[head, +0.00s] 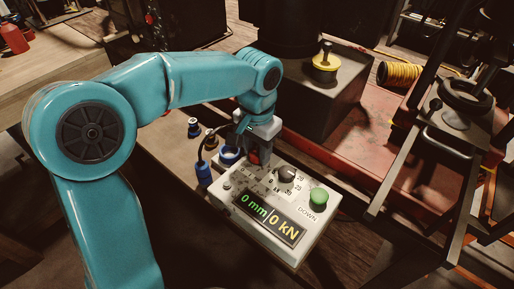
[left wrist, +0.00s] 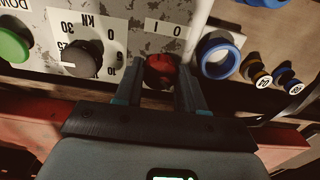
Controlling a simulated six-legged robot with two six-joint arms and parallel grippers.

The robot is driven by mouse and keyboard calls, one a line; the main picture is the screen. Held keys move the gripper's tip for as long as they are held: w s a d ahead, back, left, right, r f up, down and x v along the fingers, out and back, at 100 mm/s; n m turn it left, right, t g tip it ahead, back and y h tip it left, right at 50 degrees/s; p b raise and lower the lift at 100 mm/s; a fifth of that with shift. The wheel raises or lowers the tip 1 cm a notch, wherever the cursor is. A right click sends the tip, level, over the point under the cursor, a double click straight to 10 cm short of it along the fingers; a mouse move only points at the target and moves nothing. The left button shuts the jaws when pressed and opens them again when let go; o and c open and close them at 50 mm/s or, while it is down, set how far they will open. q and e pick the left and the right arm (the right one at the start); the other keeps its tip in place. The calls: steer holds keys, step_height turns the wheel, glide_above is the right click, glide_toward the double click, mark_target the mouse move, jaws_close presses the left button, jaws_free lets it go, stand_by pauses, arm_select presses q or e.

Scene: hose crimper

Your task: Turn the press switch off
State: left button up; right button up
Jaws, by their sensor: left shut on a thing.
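The press control box (head: 250,210) is a pale worn panel on the bench, with a lit display reading 0 mm and 0 kN. Its red rotary switch (left wrist: 160,72) sits below a label with I and 0 marks. My left gripper (left wrist: 160,88) reaches down over the panel and is shut on the red switch, one finger on each side. In the head view the left gripper (head: 256,152) largely hides the switch. I cannot tell which mark the switch points at. My right gripper is not in view.
A black dial (head: 287,174) and a green DOWN button (head: 318,198) sit on the same panel. A blue ring (left wrist: 218,54) and a blue connector with a cable (head: 203,173) stand close beside the gripper.

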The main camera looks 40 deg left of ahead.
arm_select(q)
steer(key=n, duration=1.3)
steer(key=shift+w, duration=0.1)
steer(key=n, duration=0.4)
steer(key=shift+n, duration=0.4)
stand_by(0.4)
steer(key=o, duration=1.1)
steer(key=shift+a, duration=0.1)
steer(key=shift+c, duration=0.2)
